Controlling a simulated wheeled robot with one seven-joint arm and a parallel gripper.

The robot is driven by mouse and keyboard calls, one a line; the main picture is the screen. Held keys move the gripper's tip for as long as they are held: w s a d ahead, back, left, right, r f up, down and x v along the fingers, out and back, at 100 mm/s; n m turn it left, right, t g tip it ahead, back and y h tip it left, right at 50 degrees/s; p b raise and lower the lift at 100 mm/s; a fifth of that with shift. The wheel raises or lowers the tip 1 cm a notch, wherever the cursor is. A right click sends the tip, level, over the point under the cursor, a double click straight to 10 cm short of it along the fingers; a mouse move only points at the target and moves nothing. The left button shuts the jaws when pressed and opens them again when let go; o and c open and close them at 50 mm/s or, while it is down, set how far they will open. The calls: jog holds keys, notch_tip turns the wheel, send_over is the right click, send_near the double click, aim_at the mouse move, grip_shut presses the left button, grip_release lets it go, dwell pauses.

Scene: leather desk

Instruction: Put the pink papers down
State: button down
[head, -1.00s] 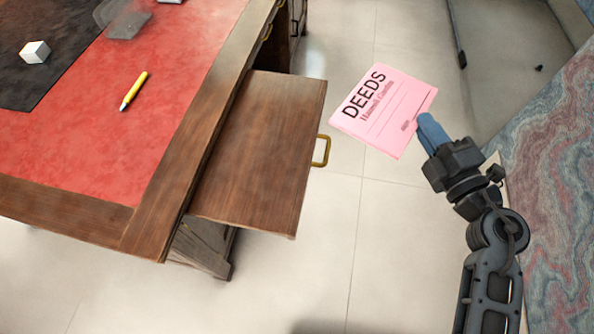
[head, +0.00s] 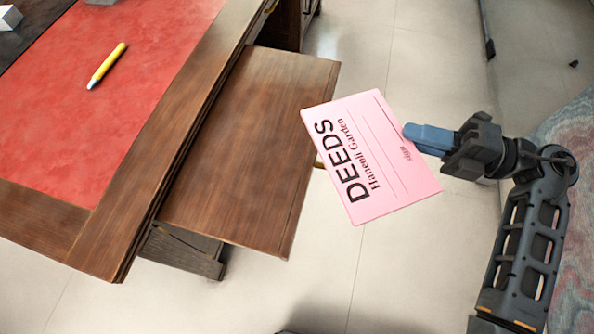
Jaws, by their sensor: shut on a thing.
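The pink papers (head: 368,165), printed "DEEDS", are a thin rectangular stack in the middle of the head view. My gripper (head: 410,137) is shut on their right edge and holds them in the air. The papers' left corner overlaps the right edge of the pulled-out wooden board (head: 250,140) in the picture; I cannot tell whether they touch it. Most of the papers show against the floor. The brass handle of the board is almost wholly hidden behind them.
The desk (head: 110,100) with a red leather top stands at left, with a yellow pen (head: 106,66) and a white cube (head: 9,17) on it. The pulled-out board is bare. Tiled floor (head: 390,270) is open below. A marbled blue-pink surface (head: 575,240) lies at right.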

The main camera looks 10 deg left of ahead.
jog(key=s+a+f, duration=0.2)
jog(key=a+f, duration=0.9)
jog(key=shift+a, duration=0.2)
jog(key=shift+s+f, duration=0.1)
jog(key=shift+f, duration=0.1)
jog(key=c, duration=1.5)
grip_release()
jog(key=d+b, duration=0.1)
jog(key=d, duration=1.1)
jog(key=shift+s, duration=0.2)
